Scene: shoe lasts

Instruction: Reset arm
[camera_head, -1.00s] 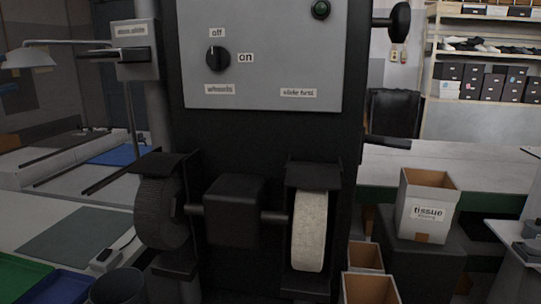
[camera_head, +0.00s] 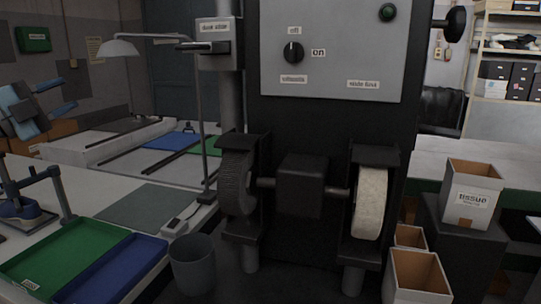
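Neither of my grippers can be made out in the head view, and no arm of mine is clearly seen. A black grinding machine (camera_head: 302,186) stands in the middle, with a dark brush wheel (camera_head: 237,185) on its left and a pale wheel (camera_head: 370,203) on its right.
A green tray (camera_head: 65,252) and a blue tray (camera_head: 120,268) lie on the left bench, near a grey mat (camera_head: 148,207). A dark bin (camera_head: 193,262) stands before the machine.

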